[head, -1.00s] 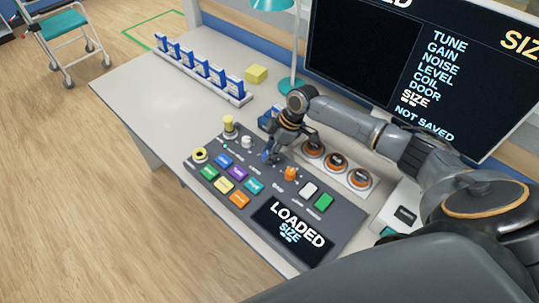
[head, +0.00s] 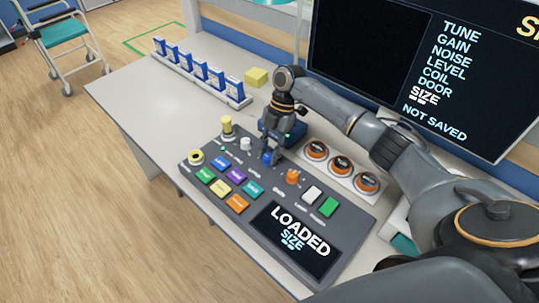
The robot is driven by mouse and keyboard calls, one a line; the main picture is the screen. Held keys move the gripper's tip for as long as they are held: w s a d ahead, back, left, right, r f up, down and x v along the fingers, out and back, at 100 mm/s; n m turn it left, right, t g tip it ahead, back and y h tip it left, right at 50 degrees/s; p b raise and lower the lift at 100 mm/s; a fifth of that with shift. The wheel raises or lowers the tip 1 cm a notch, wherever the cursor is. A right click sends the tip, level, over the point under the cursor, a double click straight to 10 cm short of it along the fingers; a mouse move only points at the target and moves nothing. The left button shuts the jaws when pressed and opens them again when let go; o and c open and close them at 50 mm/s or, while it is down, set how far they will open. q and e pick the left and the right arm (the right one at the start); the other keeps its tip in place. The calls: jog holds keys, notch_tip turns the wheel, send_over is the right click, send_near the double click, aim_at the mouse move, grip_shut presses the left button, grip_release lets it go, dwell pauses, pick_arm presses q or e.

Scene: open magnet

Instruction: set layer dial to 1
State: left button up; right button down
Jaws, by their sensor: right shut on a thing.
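A dark grey control panel (head: 323,204) sits on the desk with several coloured buttons, knobs and a small screen (head: 293,240) reading "LOADED SIZE". My right gripper (head: 270,157) points down over the panel's back middle and is shut on a blue knob (head: 267,159). The gripper hides much of this knob and its marks, so its setting cannot be read. An orange knob (head: 292,176) stands to its right and a white knob (head: 246,144) to its left. My left gripper is not in view.
A large monitor (head: 384,60) stands behind, listing "SIZE" and "NOT SAVED". Three orange round dials (head: 341,166) sit on a white plate right of the gripper. A rack of blue-and-white cards (head: 197,72) and a yellow block (head: 256,77) lie at the back left. The desk's left part (head: 140,95) is clear.

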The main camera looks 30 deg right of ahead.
jog(key=shift+f+n, duration=0.1)
jog(key=shift+n, duration=0.4)
jog(key=c, duration=1)
grip_release()
jog(key=shift+c, duration=0.2)
jog(key=v, duration=1.2)
jog(key=shift+w, duration=0.2)
jog(key=shift+a, duration=0.15)
